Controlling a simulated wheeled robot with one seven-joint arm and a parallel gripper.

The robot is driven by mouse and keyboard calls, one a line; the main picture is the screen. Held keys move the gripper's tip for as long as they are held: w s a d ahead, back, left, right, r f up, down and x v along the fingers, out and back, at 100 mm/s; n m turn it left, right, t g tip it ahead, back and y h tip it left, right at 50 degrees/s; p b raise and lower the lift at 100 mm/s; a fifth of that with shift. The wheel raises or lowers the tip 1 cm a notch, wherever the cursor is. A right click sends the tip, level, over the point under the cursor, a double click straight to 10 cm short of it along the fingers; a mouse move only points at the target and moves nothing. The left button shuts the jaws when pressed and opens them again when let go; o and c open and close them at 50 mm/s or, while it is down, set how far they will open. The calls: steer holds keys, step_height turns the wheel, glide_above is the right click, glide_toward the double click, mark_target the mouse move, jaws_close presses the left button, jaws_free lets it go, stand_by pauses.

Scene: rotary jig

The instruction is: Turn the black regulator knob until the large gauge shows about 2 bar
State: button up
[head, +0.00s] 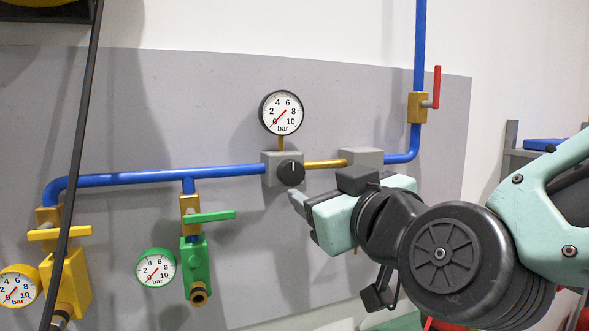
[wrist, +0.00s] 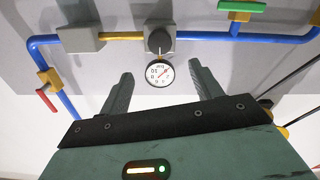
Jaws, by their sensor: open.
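The black regulator knob (head: 291,172) sits on the front of a grey block in the blue pipe line, with a pale mark pointing roughly up. The large gauge (head: 282,112), black-rimmed, stands above it; its red needle lies diagonally, its lower-left end near 0. My gripper (head: 301,203) is open and empty, below and right of the knob in the head view and apart from it. In the wrist view the knob (wrist: 161,40) and the large gauge (wrist: 159,72) appear upside down, beyond and between the fingers of my gripper (wrist: 160,72).
A green valve (head: 209,216) with a green gauge (head: 156,268) hangs left of the knob. A yellow valve (head: 60,234) and yellow gauge (head: 18,286) are at far left, crossed by a black cable (head: 85,110). A red-handled valve (head: 436,87) is at upper right.

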mark_target(293, 173)
steer(key=p+x, duration=0.3)
steer(key=x, duration=0.9)
steer(key=shift+f, duration=0.1)
steer(key=c, duration=1)
